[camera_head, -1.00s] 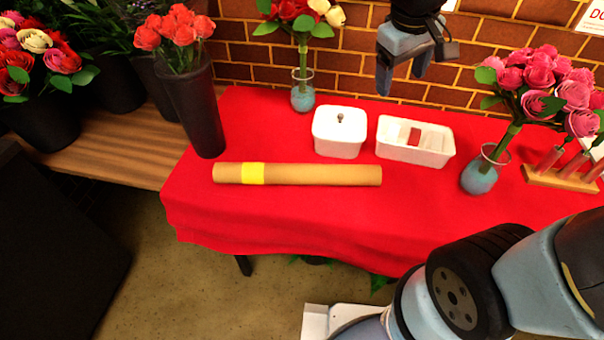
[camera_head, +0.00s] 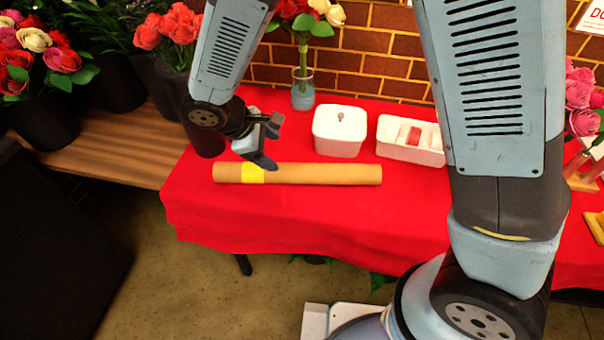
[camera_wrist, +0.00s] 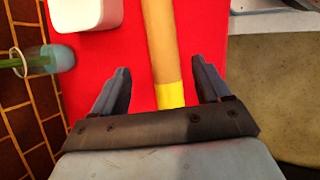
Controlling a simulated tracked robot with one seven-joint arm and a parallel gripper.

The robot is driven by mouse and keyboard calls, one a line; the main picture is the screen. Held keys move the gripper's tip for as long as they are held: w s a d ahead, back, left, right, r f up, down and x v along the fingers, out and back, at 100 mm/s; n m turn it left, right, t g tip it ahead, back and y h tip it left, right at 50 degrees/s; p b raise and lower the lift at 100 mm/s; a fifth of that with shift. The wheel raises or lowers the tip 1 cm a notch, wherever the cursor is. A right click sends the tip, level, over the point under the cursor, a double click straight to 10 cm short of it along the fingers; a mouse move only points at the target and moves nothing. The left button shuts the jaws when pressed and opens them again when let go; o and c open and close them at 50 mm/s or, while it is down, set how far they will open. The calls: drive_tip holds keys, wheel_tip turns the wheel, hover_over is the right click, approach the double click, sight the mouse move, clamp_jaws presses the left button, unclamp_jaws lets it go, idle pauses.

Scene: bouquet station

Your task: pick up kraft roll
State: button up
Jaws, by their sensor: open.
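The kraft roll (camera_head: 325,174) is a long brown tube with a yellow band near its left end, lying flat along the front of the red table. My gripper (camera_head: 268,147) is above the roll's left part, close to the yellow band, in the head view. In the wrist view the kraft roll (camera_wrist: 161,45) runs between the two open fingers of my gripper (camera_wrist: 161,88), with the yellow band low between them. The fingers are apart from the roll, and nothing is held. The roll's left end is hidden in the wrist view.
A white lidded box (camera_head: 339,131) and a white divided tray (camera_head: 410,140) stand behind the roll. A dark vase of red roses (camera_head: 185,88) is beside my gripper at left. A blue vase (camera_head: 303,92) stands at the back. The red cloth (camera_head: 300,215) in front is clear.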

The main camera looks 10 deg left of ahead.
sight(293, 170)
drive_tip(key=x, duration=0.8)
drive_tip(key=shift+s+a+f, duration=0.1)
drive_tip(key=shift+a+f, duration=0.1)
drive_tip(key=shift+f, duration=0.4)
drive_tip(key=shift+x, duration=2.65)
drive_tip(key=shift+d+r, duration=0.15)
drive_tip(key=shift+d, duration=0.05)
drive_tip(key=shift+c, duration=0.2)
drive_tip(key=c, duration=1.3)
